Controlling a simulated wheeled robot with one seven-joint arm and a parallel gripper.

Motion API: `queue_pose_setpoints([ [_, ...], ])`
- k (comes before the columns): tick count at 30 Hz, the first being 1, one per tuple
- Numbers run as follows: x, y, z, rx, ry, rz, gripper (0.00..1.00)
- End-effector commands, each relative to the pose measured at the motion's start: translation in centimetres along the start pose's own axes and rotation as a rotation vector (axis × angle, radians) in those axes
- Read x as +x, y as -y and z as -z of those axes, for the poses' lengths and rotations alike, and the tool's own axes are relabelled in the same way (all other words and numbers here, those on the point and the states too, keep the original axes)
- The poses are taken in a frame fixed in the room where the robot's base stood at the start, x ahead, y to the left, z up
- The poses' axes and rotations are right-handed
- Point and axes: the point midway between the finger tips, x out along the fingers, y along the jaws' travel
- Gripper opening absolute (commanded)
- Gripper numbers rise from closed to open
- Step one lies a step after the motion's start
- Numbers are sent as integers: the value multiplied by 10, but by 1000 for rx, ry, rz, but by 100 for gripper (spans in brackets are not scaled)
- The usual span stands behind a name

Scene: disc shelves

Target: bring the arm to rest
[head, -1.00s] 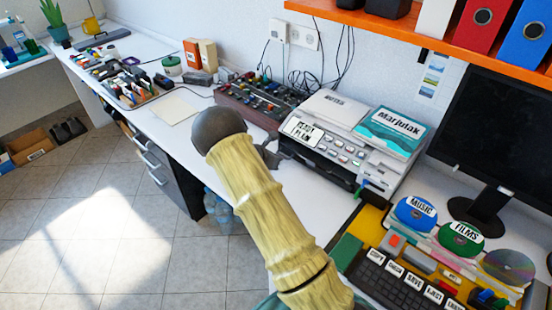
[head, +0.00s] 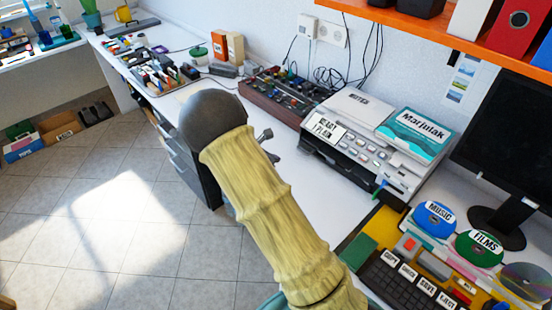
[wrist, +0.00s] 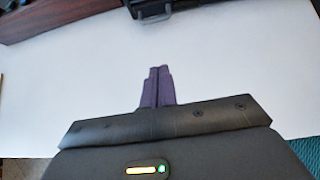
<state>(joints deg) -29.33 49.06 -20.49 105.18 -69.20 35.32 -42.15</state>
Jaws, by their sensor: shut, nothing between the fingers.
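My gripper (wrist: 160,70) shows in the wrist view with its two dark purple fingers together and nothing between them. It is over the bare white desk top (wrist: 60,90). In the head view my arm reaches up from the bottom, and its round dark joint hides most of the gripper. Only a small grey part of the gripper (head: 265,140) shows right of that joint, in front of the printer.
The printer (head: 350,150) stands right of my arm, with a mixer box (head: 285,95) behind. Blue MUSIC (head: 435,218) and green FILMS (head: 479,248) discs stand at the right, near a monitor (head: 510,130). An orange shelf (head: 440,38) hangs above.

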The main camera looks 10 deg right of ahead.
Motion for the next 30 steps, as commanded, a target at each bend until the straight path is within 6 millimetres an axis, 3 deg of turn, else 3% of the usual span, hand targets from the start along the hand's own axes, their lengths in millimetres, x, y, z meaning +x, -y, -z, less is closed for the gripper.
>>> queue_pose_setpoints([
  [10, 0, 0, 0, 4, -2, 1, 0],
  [14, -3, 12, -3, 84, -40, 21, 0],
  [20, -25, 64, -6, 453, -209, 124, 0],
  [30, -96, 151, 0, 1244, -490, 375, 0],
])
